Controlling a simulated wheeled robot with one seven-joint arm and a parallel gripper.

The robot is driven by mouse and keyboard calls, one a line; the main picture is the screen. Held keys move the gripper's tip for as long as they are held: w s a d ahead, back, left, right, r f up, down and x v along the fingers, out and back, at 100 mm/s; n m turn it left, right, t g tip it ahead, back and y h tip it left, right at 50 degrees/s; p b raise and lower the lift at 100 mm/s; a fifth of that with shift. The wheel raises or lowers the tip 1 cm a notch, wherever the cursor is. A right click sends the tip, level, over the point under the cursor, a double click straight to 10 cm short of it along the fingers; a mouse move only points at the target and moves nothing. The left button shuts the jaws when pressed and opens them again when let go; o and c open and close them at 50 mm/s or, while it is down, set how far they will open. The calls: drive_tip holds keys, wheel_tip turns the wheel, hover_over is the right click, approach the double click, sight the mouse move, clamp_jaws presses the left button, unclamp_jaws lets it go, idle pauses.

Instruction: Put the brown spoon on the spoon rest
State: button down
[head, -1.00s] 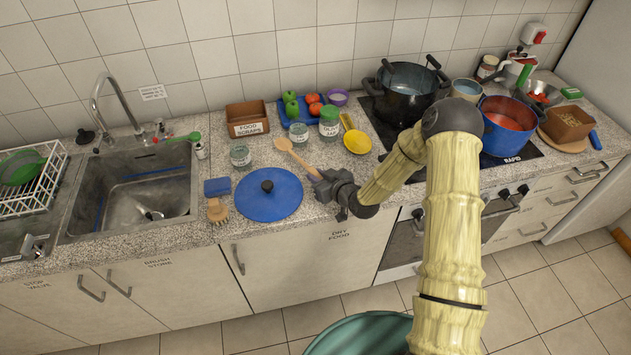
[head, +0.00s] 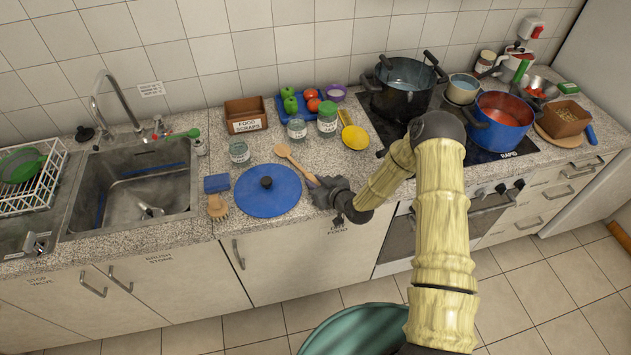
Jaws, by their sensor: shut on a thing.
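The brown wooden spoon (head: 297,164) lies diagonally over the counter, its bowl end pointing to the back left. My gripper (head: 323,188) is at the counter's front edge, shut on the handle end of the spoon. My fingers hide the tip of the handle. I cannot tell whether the spoon's bowl touches the counter. A yellow spoon-shaped dish, which looks like the spoon rest (head: 355,137), lies empty on the counter, behind and to the right of my gripper, next to the hob.
A blue lid (head: 268,190) lies left of the spoon. Glass jars (head: 239,152) and a green-lidded jar (head: 327,120) stand behind it. A black pot (head: 403,85) and a blue pot (head: 500,122) are on the hob at right. Bare counter lies between the spoon and the yellow dish.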

drive_tip(key=shift+f, duration=0.2)
drive_tip(key=c, duration=1.3)
unclamp_jaws()
drive_tip(key=shift+o, duration=0.2)
drive_tip(key=shift+r, duration=0.25)
drive_tip(key=b+v, duration=0.3)
drive_tip(key=v, duration=0.9)
